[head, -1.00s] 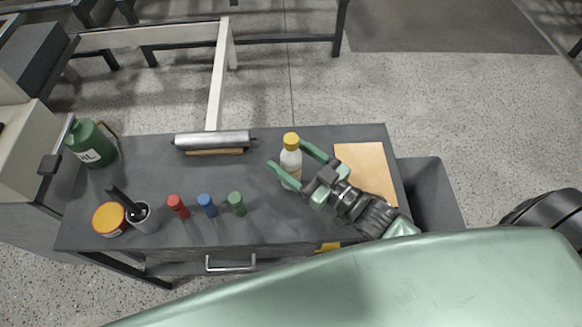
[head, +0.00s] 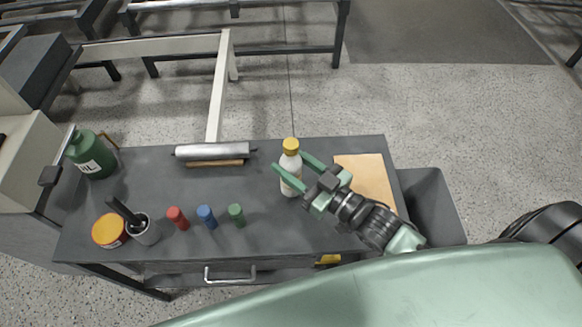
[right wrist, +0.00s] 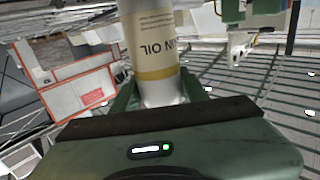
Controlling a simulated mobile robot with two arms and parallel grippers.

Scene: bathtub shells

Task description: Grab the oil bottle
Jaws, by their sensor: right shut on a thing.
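The oil bottle (head: 291,172) is white with a yellow cap and stands upright on the grey table, right of its middle. My right gripper (head: 291,176) reaches in from the right, with one green finger on each side of the bottle, and is shut on it. In the right wrist view the bottle (right wrist: 155,45) fills the space between the fingers, and part of its label reads "OIL". I cannot tell whether its base touches the table. My left gripper is not in view.
On the table (head: 270,215) are a green can (head: 90,155), an orange-lidded tin (head: 108,231), a dark cup (head: 146,232), red, blue and green markers (head: 206,216), a metal roller (head: 212,150) and a tan sheet (head: 365,178). A grey bin (head: 433,200) stands at the right.

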